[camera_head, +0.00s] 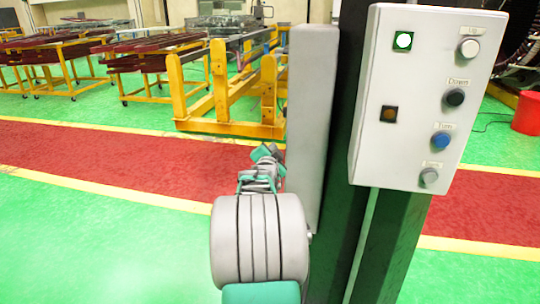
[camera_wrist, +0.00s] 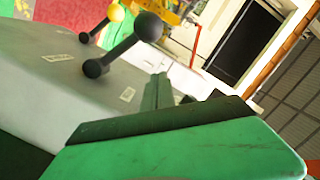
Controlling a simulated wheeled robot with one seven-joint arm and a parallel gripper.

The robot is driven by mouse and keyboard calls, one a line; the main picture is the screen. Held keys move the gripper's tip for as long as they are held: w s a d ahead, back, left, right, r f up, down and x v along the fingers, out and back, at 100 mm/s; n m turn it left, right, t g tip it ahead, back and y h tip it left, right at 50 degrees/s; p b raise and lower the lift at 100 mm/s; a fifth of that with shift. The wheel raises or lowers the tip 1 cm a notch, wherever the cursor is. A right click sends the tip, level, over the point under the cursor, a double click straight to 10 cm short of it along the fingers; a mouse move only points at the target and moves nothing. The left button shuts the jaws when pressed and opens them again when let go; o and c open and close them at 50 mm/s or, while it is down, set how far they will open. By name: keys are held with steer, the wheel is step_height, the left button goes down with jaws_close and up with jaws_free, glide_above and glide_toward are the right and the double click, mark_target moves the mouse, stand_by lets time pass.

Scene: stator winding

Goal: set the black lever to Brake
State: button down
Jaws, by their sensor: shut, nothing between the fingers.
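The black lever (camera_wrist: 122,48) shows in the wrist view, a slanted rod with a black ball at each end. Its lower ball sits at the top of a pale grey box (camera_wrist: 50,100). Two small labels lie on the box near the levers; their words are too small to read. My gripper (camera_wrist: 158,90) appears in the wrist view as narrow dark fingers close together, shut and empty. It is below and to the right of the lever in the picture, apart from it. In the head view, my arm hides most of the gripper, and I cannot make out the lever.
A second lever with a yellow knob (camera_wrist: 116,12) stands just behind the black one. In the head view, a control panel (camera_head: 420,110) with buttons hangs on a dark post, right of my arm. Yellow frames (camera_head: 225,100) stand behind; the green floor at left is clear.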

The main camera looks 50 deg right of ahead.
steer(key=w, duration=0.1)
steer(key=w+d+f, duration=0.1)
steer(key=w+f, duration=0.1)
steer(key=shift+w+d+f, duration=0.1)
steer(key=shift+w+d, duration=0.05)
steer(key=shift+d, duration=0.1)
steer(key=shift+w+a+f, duration=0.15)
steer(key=shift+a+f, duration=0.15)
steer(key=shift+a, duration=0.1)
steer(key=shift+f+b, duration=0.15)
steer(key=shift+b, duration=0.2)
